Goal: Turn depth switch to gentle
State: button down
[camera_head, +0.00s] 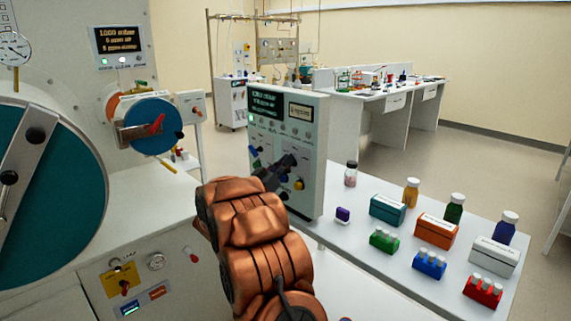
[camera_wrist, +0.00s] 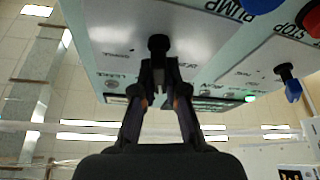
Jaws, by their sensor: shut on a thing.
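The control box (camera_head: 309,165) stands upright on the white bench, its front panel with switches facing left. My gripper (camera_head: 284,168) reaches the right part of that panel, and my copper arm hides some of it. In the wrist view my gripper (camera_wrist: 158,70) has its dark fingers converged on a small black switch knob (camera_wrist: 159,43). The panel appears upside down there, and the small labels beside the knob are too blurred to read surely. Which way the switch points cannot be told.
A yellow knob (camera_head: 299,184) sits close by my gripper. In the wrist view a blue-and-black switch (camera_wrist: 289,82) and a red button (camera_wrist: 312,18) are at the right. Bottles and coloured boxes, such as the orange box (camera_head: 435,234), stand on the bench at right.

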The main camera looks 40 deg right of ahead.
jog(key=m+g+b, duration=0.1)
jog(key=m, duration=0.1)
jog(key=m+g+b, duration=0.1)
jog(key=m, duration=0.1)
jog(key=m+g+b, duration=0.1)
jog(key=m, duration=0.1)
jog(key=shift+s+f, duration=0.2)
jog(key=shift+f, duration=0.05)
jog(key=shift+s+r+m+g+b, duration=0.1)
jog(key=shift+s+m+g+b, duration=0.1)
jog(key=shift+m+g+b, duration=1.2)
jog(key=shift+m+p, duration=0.35)
jog(key=shift+m, duration=0.35)
jog(key=c, duration=1.2)
grip_release()
jog(key=shift+r, duration=0.1)
jog(key=v, duration=1.2)
jog(key=shift+s+a+r, duration=0.1)
jog(key=shift+s+r, duration=0.05)
